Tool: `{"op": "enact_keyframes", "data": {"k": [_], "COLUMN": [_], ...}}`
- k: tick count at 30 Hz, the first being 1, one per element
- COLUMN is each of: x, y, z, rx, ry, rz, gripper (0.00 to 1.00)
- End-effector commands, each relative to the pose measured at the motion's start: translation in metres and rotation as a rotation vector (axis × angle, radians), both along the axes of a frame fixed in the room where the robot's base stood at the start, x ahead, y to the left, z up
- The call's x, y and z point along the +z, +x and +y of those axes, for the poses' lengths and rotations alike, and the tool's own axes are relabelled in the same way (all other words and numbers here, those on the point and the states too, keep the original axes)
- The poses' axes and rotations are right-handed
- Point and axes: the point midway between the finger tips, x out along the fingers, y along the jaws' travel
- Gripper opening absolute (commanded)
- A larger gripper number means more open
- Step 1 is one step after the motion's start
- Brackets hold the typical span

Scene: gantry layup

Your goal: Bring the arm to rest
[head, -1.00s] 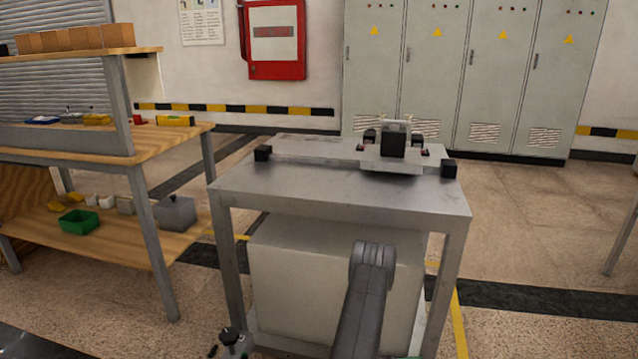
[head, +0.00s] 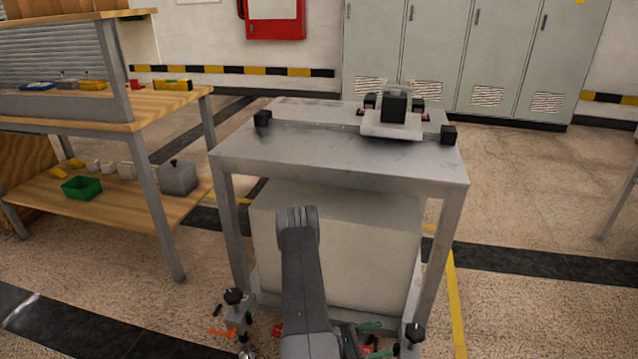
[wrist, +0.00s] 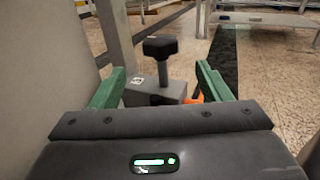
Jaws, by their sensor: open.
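My gripper shows in the wrist view (wrist: 160,90) with its two green fingers spread apart and nothing between them. Beyond the fingers is a grey block with a black knob (wrist: 160,48), apart from the fingers as far as I can tell. In the head view my dark grey arm rises from the bottom middle in front of the metal gantry table (head: 330,165). Green parts near the bottom edge look like my gripper's fingers (head: 370,335), partly hidden by the arm.
A gantry carriage (head: 392,122) sits on the table's rail. Knobbed fixtures stand low at the left (head: 234,300) and right (head: 414,335). A wooden workbench (head: 165,105) with a green bin (head: 82,188) is at left. Grey cabinets (head: 480,55) line the back. Open floor lies right.

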Motion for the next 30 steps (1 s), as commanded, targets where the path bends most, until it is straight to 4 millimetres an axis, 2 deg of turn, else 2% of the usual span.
{"op": "enact_keyframes", "data": {"k": [3, 30], "x": [0.000, -0.001], "y": [-0.002, 0.016], "z": [0.008, -0.092], "rx": [0.000, -0.004], "ry": [-0.001, 0.000], "rz": [-0.001, -0.003], "gripper": [0.71, 0.71]}}
